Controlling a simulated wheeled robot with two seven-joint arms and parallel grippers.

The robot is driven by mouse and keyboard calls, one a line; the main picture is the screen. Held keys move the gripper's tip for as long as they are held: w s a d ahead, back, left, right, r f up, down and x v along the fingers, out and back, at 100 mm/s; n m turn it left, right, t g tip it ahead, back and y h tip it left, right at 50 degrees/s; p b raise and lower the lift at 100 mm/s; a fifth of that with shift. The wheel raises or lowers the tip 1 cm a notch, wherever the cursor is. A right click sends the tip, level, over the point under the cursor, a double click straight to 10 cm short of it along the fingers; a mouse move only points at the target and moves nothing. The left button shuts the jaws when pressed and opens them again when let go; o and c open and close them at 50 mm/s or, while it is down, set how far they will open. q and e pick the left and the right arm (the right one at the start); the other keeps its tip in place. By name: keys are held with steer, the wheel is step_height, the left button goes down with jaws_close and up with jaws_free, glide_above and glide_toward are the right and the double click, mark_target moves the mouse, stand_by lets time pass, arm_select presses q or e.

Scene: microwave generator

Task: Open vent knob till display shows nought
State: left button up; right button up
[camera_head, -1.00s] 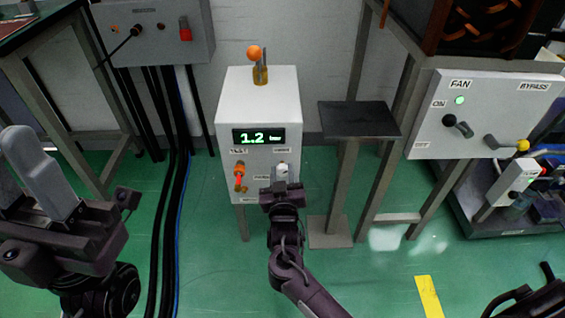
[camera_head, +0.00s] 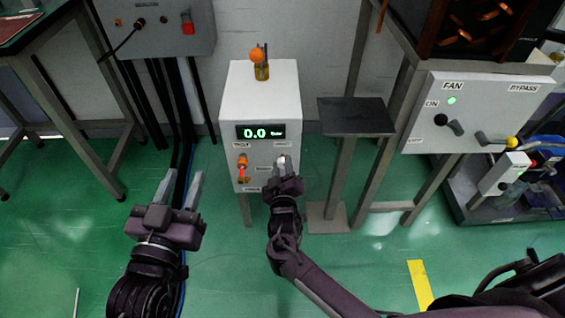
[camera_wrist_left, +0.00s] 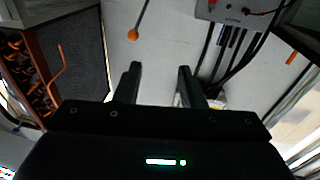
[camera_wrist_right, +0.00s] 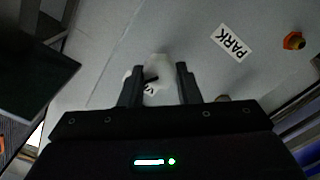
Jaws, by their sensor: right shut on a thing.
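The white cabinet (camera_head: 258,95) stands in the middle of the head view. Its display (camera_head: 261,132) reads 0.0 in green; the unit is too small to read. The white knob (camera_head: 281,161) is on the right of the cabinet's front, partly hidden by my right gripper (camera_head: 284,172). In the right wrist view the white knob (camera_wrist_right: 157,75) lies between my right fingers, which are shut on it. My left gripper (camera_head: 182,188) is open and empty, raised left of the cabinet. Its spread fingers also show in the left wrist view (camera_wrist_left: 158,85).
An orange-red handle (camera_head: 242,168) sits left of the white knob. An orange ball on a brass fitting (camera_head: 261,70) tops the cabinet. A dark-topped stand (camera_head: 356,116) is close on the right, with the fan panel (camera_head: 475,115) beyond. Dark cables hang behind my left gripper.

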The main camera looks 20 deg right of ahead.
steer(key=shift+r+n+p, duration=0.1)
steer(key=shift+n+p, duration=0.65)
steer(key=shift+n, duration=0.35)
steer(key=shift+a+n+p, duration=0.1)
steer(key=shift+n+p, duration=0.55)
steer(key=shift+n, duration=0.35)
arm_select(q)
steer(key=s+a+f+g+y, duration=0.1)
steer(key=s+f+g, duration=0.4)
steer(key=f, duration=0.5)
steer(key=s+a+f+g+y, duration=0.1)
steer(key=s+f+g+y, duration=0.2)
steer(key=s+f+g, duration=0.3)
step_height(320, 180, down, 4)
steer(key=shift+s+a+f+g+y, duration=0.1)
steer(key=shift+s+a+g+y, duration=0.2)
steer(key=shift+s, duration=0.15)
arm_select(e)
steer(key=o, duration=1)
steer(key=shift+c, duration=0.2)
